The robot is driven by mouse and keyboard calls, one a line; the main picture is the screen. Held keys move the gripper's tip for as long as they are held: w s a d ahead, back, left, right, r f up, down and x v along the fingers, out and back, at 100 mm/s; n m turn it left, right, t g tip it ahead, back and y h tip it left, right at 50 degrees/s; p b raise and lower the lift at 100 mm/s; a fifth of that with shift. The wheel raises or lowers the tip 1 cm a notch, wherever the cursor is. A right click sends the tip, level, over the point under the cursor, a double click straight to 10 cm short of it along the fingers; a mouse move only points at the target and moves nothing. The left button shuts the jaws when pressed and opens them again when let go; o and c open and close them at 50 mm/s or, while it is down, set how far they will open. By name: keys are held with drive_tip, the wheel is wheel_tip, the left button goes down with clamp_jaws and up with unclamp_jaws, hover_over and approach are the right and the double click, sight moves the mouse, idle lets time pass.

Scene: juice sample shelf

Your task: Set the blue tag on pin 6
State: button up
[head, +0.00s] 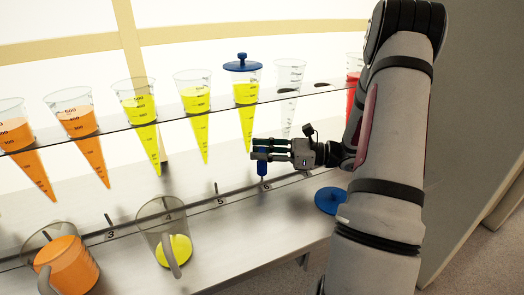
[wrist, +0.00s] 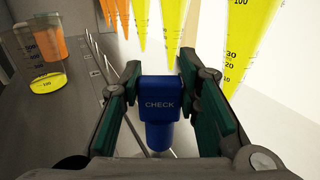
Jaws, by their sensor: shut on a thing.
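The blue tag (head: 262,168) is upright, with its lower end just above or at the rail by the label 6 (head: 267,187). Pin 6 itself is hidden or too small to make out, so I cannot tell whether the tag is around it. My gripper (head: 258,150) is shut on the tag's upper part. In the wrist view the tag (wrist: 158,112) reads CHECK and sits between the green finger pads of my gripper (wrist: 158,95).
Above the rail (head: 190,213) hangs a rack of cones with orange and yellow juice, one with a blue lid (head: 242,64). An orange jug (head: 66,264) and a yellow-bottomed jug (head: 172,245) stand at left. Another blue lid (head: 330,200) lies right, near my arm.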

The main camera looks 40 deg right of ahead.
drive_tip(key=shift+f, duration=0.75)
idle(0.4)
drive_tip(key=o, duration=1.1)
wheel_tip(320, 180, up, 10)
drive_tip(key=shift+r, duration=0.1)
